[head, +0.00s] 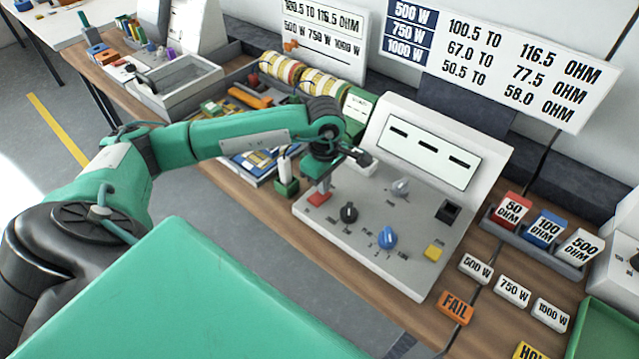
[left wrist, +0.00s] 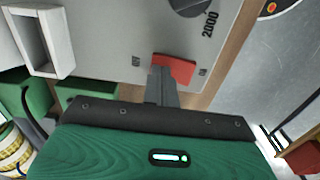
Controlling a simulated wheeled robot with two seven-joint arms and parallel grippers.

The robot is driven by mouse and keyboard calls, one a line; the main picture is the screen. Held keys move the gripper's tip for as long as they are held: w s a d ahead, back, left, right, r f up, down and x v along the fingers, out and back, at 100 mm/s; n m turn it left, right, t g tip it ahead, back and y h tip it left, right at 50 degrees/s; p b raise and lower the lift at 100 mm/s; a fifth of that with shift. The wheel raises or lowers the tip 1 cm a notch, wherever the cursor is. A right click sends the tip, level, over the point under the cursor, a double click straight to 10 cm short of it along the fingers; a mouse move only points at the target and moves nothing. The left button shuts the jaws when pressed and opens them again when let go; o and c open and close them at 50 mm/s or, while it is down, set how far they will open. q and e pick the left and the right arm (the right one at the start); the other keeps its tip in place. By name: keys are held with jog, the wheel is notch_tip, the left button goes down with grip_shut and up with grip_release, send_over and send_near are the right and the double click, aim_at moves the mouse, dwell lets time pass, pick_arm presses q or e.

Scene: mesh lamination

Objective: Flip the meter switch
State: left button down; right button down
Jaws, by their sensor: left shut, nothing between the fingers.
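The meter (head: 325,222) is a light grey console with a sloped panel and a raised display showing dashes. Its red rocker switch (head: 318,199) sits at the panel's left corner. In the left wrist view the red switch (left wrist: 175,68) lies between two small printed labels. My left gripper (head: 322,186) is shut and empty, pointing down at the switch. In the left wrist view the closed fingertips (left wrist: 162,70) overlap the switch's left part. I cannot tell whether they touch it. My right gripper is not in view.
The panel also has a black knob (head: 349,212), a blue knob (head: 387,237), a grey knob (head: 400,187) and a yellow button (head: 433,250). A small green block with a white cylinder (head: 284,170) stands close left of the meter. Resistor blocks (head: 546,229) and watt labels lie to the right.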

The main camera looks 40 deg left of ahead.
pick_arm(q)
notch_tip(320, 180, up, 7)
jog(key=p, duration=0.2)
jog(key=shift+p, duration=0.3)
jog(key=shift+d+f, duration=0.1)
dwell(0.5)
